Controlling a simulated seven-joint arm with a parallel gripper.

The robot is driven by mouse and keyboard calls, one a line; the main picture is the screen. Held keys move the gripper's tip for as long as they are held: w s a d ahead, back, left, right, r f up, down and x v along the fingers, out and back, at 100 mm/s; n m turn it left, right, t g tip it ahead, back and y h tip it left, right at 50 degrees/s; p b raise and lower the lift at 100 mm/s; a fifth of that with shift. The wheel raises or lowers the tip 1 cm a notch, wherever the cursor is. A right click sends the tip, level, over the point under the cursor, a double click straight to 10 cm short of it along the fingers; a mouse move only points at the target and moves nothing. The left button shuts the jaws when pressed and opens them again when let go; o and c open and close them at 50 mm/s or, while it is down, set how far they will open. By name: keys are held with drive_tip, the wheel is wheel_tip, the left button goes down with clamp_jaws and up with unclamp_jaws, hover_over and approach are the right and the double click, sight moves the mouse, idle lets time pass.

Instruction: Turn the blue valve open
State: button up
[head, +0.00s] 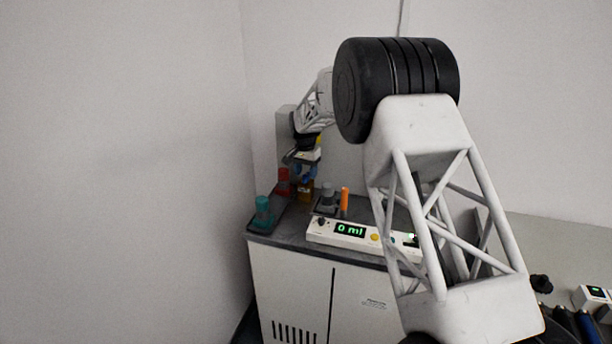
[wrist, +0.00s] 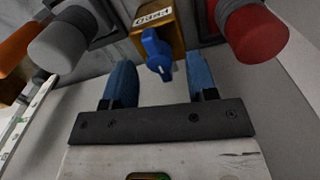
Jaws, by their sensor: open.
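The blue valve (wrist: 157,53) is a small handle on a brass-coloured block (wrist: 153,20) with a label, at the top middle of the wrist view. In the head view the brass block (head: 306,191) is small at the back of the bench, and the blue handle is hard to tell from my blue fingers. My gripper (wrist: 160,62) is open, with one blue finger to each side of the handle. Gaps show on both sides, and I see no contact. In the head view my gripper (head: 306,172) is just above the block, small and partly merged with it.
A red knob (wrist: 258,34) is close on the right and a grey knob (wrist: 65,42) close on the left. A teal knob (head: 263,208) and an orange cylinder (head: 345,199) stand on the bench. A white panel (head: 322,231) in front reads "0 ml". A wall is behind.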

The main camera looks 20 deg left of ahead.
sight(306, 175)
drive_tip(key=shift+r, duration=3)
